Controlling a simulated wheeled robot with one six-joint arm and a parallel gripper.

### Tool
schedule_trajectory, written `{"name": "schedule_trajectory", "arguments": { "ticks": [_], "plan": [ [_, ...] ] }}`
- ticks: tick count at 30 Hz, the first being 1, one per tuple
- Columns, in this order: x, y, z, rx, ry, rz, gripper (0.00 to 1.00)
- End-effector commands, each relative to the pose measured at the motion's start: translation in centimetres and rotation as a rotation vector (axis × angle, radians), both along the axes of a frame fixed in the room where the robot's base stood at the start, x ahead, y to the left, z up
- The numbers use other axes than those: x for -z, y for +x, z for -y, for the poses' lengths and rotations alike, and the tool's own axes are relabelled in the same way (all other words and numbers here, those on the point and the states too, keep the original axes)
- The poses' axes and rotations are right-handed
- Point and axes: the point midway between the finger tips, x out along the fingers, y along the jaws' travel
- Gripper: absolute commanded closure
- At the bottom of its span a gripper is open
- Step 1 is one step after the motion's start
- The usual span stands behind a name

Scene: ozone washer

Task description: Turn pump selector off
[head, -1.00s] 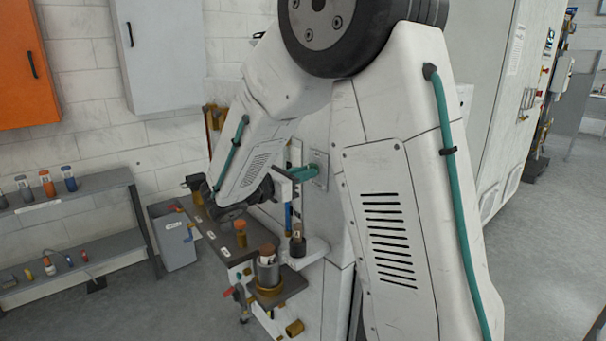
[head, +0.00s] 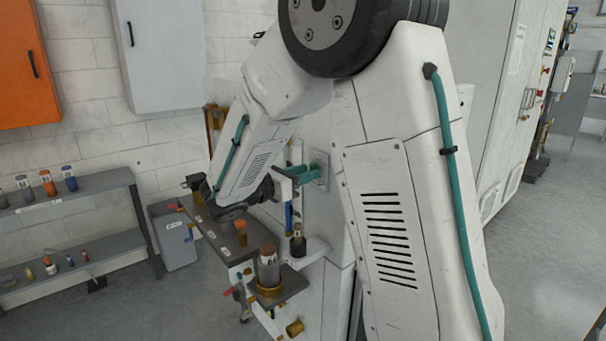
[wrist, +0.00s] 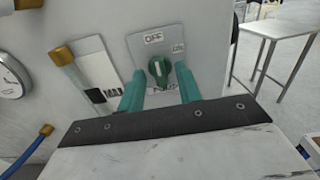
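The pump selector is a dark green knob (wrist: 158,71) on a grey plate (wrist: 136,48) in the wrist view. An OFF label (wrist: 155,37) is above it, a smaller label (wrist: 178,48) is at upper right, and another is partly hidden below. The knob has a pale mark near its top; I cannot tell exactly which label it points at. My gripper (wrist: 160,74) is open, with one teal finger on each side of the knob and visible gaps between. In the head view my gripper (head: 309,173) is at the plate on the white machine; the knob is hidden there.
In the wrist view, a brass-capped tube (wrist: 62,54) with a label is left of the plate, and a gauge (wrist: 10,82) is further left.

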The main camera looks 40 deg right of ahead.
Motion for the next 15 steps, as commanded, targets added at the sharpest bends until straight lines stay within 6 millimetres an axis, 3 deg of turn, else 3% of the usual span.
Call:
{"name": "schedule_trajectory", "arguments": {
  "ticks": [15],
  "plan": [
    [0.0,-0.2,-7.2,-0.004,0.0,0.0,0.65]
  ]
}}
